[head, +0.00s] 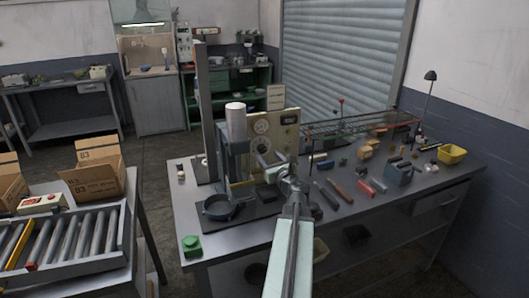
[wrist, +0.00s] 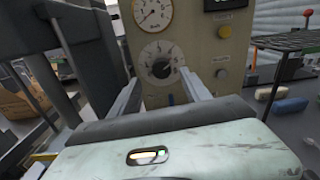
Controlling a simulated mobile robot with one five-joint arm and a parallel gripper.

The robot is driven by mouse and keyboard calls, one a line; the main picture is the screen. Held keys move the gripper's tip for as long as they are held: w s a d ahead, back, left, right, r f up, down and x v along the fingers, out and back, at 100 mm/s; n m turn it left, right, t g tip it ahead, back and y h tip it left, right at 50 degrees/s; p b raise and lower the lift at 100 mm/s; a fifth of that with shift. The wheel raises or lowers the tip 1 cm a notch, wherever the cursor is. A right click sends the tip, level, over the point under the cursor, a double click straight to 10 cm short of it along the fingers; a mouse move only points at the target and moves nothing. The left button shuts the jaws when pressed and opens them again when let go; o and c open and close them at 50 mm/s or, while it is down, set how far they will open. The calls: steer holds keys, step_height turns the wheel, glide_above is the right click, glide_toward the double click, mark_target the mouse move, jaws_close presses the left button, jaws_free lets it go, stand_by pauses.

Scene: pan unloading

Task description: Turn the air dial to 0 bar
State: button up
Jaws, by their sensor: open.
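The air dial (wrist: 160,68) is a dark round knob on a white scale plate, set in a beige panel; it sits straight ahead between my fingers in the wrist view. Its scale marks are too small to read. A round pressure gauge (wrist: 153,12) is above it, its needle visible. In the head view the panel (head: 287,128) stands on the bench. My gripper (wrist: 161,92) is open and empty, its two fingers to either side of and below the dial, apart from it. In the head view my gripper (head: 268,160) points at the panel; the dial is partly hidden there.
A press with a white cylinder (head: 236,122) stands left of the panel, with a dark pan (head: 219,208) before it. Several tools and blocks lie to the right, with a yellow bin (head: 451,153) and a wire rack (head: 350,124). A green object (head: 192,246) sits at the front left corner.

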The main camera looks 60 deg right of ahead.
mark_target(263, 150)
steer(key=x, duration=0.5)
steer(key=shift+w+d, duration=0.2)
steer(key=shift+d, duration=0.1)
jaws_close()
steer(key=shift+s+d, duration=0.1)
steer(key=shift+s, duration=0.05)
